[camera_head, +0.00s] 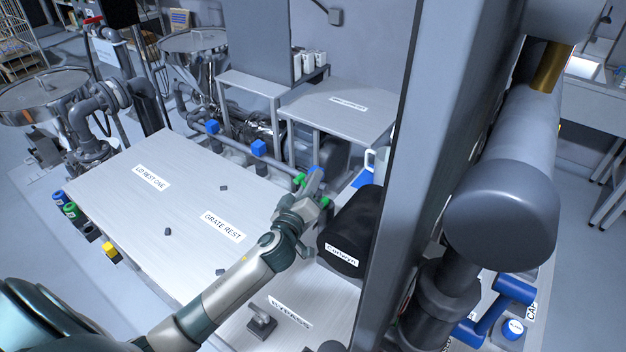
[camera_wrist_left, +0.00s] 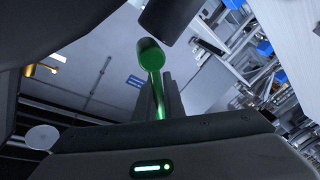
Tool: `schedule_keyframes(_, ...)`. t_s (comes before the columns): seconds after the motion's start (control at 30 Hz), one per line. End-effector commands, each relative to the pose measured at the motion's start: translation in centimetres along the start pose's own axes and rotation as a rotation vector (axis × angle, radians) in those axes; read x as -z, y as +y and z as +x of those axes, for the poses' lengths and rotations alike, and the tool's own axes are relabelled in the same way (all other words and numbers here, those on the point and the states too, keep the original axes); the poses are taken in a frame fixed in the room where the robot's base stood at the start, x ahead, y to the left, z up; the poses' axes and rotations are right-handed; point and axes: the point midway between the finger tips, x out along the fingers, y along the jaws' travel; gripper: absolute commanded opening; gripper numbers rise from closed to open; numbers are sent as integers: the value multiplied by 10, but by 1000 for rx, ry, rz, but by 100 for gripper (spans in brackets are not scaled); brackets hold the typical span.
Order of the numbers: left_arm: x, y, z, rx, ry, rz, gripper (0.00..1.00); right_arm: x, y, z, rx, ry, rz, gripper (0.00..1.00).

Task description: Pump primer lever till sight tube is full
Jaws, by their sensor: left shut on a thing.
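The primer lever (camera_wrist_left: 151,56) is green with a rounded knob, and it shows clearly in the left wrist view. My left gripper (camera_wrist_left: 160,100) is shut on its thin green shaft, below the knob. In the head view my left gripper (camera_head: 313,186) is at the far right corner of the plate table, with small green parts on both sides of it. The fingers hide most of the lever there. I cannot make out the sight tube or its level in either view. My right gripper is not in view.
A black cylinder (camera_head: 352,230) with a white label lies just right of my left wrist. A thick grey post (camera_head: 425,150) blocks the view right of it. The table marked GRATE REST (camera_head: 185,205) is mostly bare, with several small dark pegs. Blue valve handles (camera_head: 259,148) stand behind it.

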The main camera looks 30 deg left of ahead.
Motion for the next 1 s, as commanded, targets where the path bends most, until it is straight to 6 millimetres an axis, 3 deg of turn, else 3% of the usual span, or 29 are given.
schedule_keyframes(0.57, -1, -3, 0, 10, -7, -38, 0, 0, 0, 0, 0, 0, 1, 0)
schedule_keyframes(1.0, -4, -17, 2, 61, -58, -298, 0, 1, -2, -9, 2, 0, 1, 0)
